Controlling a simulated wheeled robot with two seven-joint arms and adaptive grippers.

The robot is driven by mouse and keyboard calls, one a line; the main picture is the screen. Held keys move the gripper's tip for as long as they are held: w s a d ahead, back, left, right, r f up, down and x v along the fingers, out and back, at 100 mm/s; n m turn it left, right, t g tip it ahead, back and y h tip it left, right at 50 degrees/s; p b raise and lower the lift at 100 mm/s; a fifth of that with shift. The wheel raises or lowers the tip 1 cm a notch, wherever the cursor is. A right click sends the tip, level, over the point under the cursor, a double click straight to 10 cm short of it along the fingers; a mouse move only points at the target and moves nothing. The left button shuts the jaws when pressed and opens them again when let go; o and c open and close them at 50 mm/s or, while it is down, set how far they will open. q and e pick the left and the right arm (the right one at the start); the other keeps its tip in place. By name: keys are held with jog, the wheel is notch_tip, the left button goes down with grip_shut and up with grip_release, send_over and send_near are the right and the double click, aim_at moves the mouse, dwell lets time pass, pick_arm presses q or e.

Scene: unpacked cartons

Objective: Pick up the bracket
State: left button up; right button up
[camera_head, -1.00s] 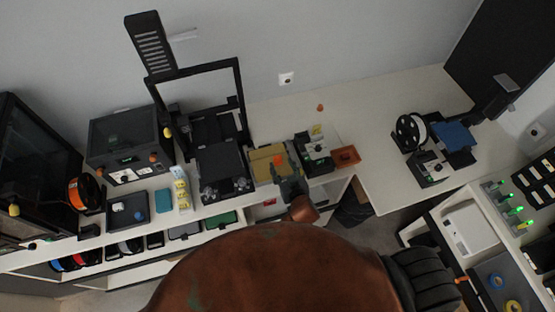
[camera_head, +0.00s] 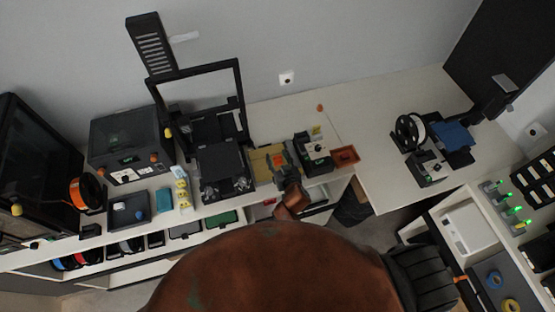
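A small orange piece that looks like the bracket (camera_head: 278,159) lies over a tan box or mat (camera_head: 260,168) on the white bench, right of the large open-frame printer. My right gripper (camera_head: 279,163) reaches in from below and is right at the orange piece, its dark fingers overlapping it in the picture. It is too small to tell whether the fingers are open or shut, or whether they touch the piece. My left gripper is not in view.
The open-frame printer (camera_head: 221,170) stands close on the left. A small dark machine (camera_head: 314,152) and an orange-brown tray (camera_head: 345,156) stand close on the right. The bench (camera_head: 375,100) is mostly clear toward the back right.

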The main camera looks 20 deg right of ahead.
jog(key=c, duration=0.7)
